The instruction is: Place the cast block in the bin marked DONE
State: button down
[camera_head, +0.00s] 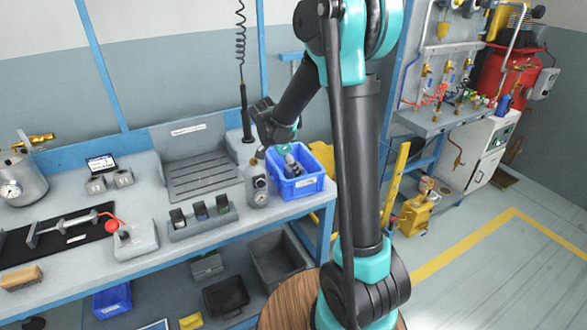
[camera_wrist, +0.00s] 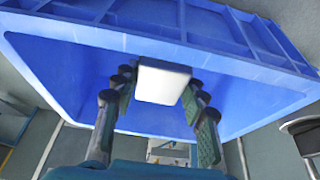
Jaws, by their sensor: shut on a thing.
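The cast block (camera_wrist: 163,82) shows in the wrist view as a pale, smooth block between the fingers of my gripper (camera_wrist: 161,88). My gripper is shut on it. Around and beyond the block are the walls of a blue bin (camera_wrist: 75,70). In the head view the blue bin (camera_head: 312,187) stands on the right end of the bench, with a pale label on its front too small to read. My gripper (camera_head: 291,165) points down into the bin's opening there. The block is hidden in the head view, and I cannot tell whether it touches the bin floor.
A grey bottle with a gauge (camera_head: 257,188) stands close left of the bin. A rack of small dark cups (camera_head: 203,217) and a slotted grey fixture (camera_head: 200,172) are farther left. Another blue bin (camera_head: 113,300) is on the lower shelf. A coiled hose (camera_head: 241,45) hangs behind.

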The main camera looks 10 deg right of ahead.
jog(key=shift+f, duration=0.1)
jog(key=c, duration=0.9)
grip_release()
jog(key=shift+o, duration=0.2)
jog(key=v, duration=1.2)
jog(key=shift+s+a, duration=0.1)
